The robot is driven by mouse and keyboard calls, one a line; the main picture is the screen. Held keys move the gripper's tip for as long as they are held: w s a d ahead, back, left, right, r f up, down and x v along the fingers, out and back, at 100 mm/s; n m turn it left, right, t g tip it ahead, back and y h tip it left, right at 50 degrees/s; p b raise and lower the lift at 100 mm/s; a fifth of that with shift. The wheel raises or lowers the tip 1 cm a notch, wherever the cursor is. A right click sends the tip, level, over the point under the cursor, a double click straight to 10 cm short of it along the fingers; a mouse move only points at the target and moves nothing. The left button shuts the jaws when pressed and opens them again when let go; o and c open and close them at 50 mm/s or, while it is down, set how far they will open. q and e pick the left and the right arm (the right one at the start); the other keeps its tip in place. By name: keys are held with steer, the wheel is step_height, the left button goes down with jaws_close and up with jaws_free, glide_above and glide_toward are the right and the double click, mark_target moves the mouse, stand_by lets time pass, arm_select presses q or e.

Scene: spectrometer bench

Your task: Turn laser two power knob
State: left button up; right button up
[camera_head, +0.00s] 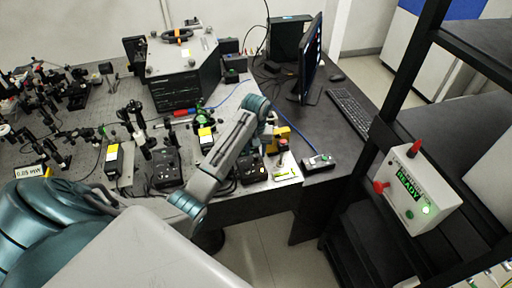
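My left arm reaches in from the lower left and bends up over the bench edge. The end of the arm with my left gripper (272,136) is above the right part of the bench front; its fingers are too small and covered to tell open from shut. Two black control boxes stand along the front edge: one (167,170) left of my forearm, one (252,170) just below my wrist. Which belongs to laser two, and its knob, I cannot make out. My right gripper is not in view.
Optics crowd the bench at left. A large instrument (185,82) stands behind, with a monitor (312,58) and keyboard (349,112) on the dark desk. A small switch box (318,162) sits at the desk's front corner. A white READY box (416,188) is on the black rack.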

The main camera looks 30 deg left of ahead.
arm_select(q)
steer(key=shift+s+d+f, duration=0.1)
steer(key=shift+f, duration=0.55)
steer(key=shift+s, duration=0.15)
steer(key=shift+c, duration=0.7)
jaws_close()
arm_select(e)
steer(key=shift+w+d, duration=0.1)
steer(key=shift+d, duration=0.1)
